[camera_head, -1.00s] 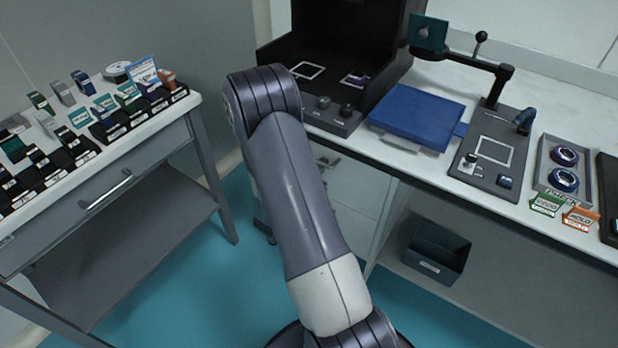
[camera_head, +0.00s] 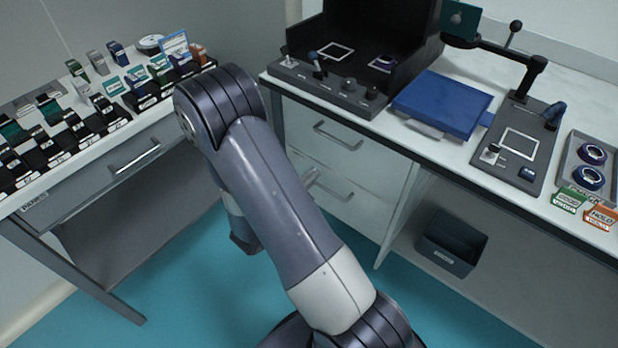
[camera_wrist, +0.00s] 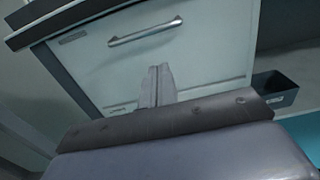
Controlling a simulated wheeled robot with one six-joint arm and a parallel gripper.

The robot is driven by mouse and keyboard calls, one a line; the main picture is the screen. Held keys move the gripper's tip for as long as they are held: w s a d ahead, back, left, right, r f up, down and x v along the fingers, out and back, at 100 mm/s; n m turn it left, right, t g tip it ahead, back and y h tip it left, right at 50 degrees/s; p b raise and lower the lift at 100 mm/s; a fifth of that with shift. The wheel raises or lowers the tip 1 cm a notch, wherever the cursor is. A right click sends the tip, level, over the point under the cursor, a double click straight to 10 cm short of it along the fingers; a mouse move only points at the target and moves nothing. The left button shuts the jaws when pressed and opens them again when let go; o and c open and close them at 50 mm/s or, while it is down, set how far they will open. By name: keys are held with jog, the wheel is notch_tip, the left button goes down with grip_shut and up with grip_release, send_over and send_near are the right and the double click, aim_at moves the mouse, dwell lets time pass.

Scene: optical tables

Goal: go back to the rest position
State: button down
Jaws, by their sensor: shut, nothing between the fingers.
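My gripper (camera_wrist: 157,86) shows in the wrist view with its two fingers together and nothing between them. It points toward the pale drawer cabinet (camera_wrist: 190,60) under the bench and appears apart from it. In the head view my arm reaches up from the bottom and bends over at its elbow between the two tables. The forearm hangs down behind the upper arm, so the gripper is mostly hidden there.
A side table (camera_head: 100,150) with several small holders stands at left. The right bench (camera_head: 420,145) carries a black booth (camera_head: 345,60), a blue case (camera_head: 442,104) and a tray with two ringed parts. A dark bin (camera_head: 452,242) sits below. Teal floor between is clear.

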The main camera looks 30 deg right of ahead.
aim_at(349, 142)
jog(key=shift+s+a, duration=0.15)
jog(key=shift+a, duration=0.15)
jog(key=x, duration=1.3)
jog(key=shift+d, duration=0.4)
